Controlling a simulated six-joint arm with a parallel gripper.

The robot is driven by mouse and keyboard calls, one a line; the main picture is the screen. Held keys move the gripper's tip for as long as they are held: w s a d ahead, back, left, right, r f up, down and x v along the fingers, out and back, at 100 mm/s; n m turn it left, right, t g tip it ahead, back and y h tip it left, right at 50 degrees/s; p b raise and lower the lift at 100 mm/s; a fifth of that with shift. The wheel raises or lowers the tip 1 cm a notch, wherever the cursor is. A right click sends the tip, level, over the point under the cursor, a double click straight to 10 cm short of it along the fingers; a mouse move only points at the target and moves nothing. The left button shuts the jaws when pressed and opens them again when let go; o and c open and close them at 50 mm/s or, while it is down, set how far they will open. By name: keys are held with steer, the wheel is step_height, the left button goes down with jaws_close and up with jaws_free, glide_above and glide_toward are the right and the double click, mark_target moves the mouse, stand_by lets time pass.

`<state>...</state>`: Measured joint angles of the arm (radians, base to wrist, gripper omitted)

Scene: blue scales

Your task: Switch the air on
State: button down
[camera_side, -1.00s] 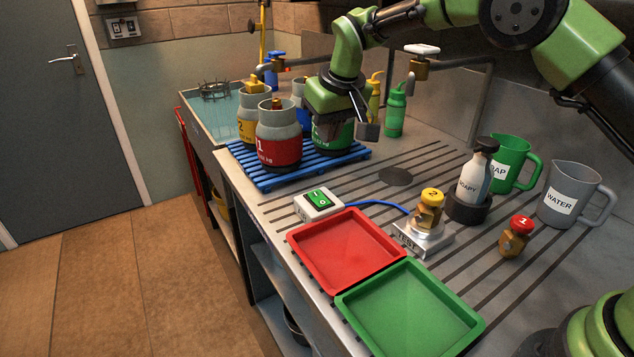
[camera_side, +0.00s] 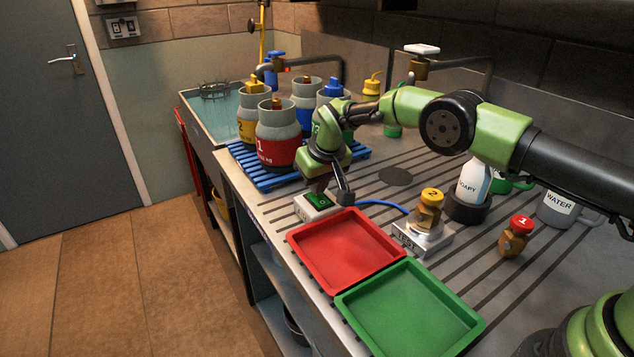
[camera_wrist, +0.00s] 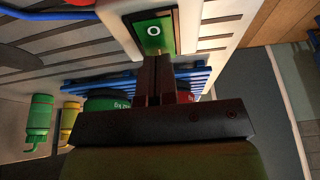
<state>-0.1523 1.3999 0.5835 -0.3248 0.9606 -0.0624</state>
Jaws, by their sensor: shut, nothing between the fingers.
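The white switch box (camera_side: 318,206) with a green rocker stands on the worktop beside the red tray. In the wrist view the green rocker (camera_wrist: 153,36) shows its "O" mark. My gripper (camera_side: 319,188) points down at the box, and its fingers are together with nothing between them. In the wrist view the fingertips (camera_wrist: 157,60) overlap the near part of the rocker and hide it. I cannot tell whether they touch it. A blue hose (camera_side: 385,203) runs from the box to the metal test stand (camera_side: 422,240), which carries a brass valve with yellow cap 2 (camera_side: 431,203).
The red tray (camera_side: 345,290) and green tray (camera_side: 410,347) lie empty in front. Several gas cylinders stand on the blue rack (camera_side: 270,184) behind. Valve 1 (camera_side: 515,238), the soapy bottle (camera_side: 473,183) and the water jug (camera_side: 557,209) stand to the right.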

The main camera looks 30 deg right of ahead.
steer(key=shift+f, duration=0.1)
stand_by(0.3)
steer(key=shift+w+f, duration=0.1)
steer(key=shift+f, duration=0.15)
steer(key=shift+s+r, duration=0.2)
steer(key=shift+s, duration=0.6)
steer(key=shift+r, duration=0.55)
steer(key=v, duration=1.3)
steer(key=shift+w, duration=0.2)
steer(key=shift+w, duration=0.1)
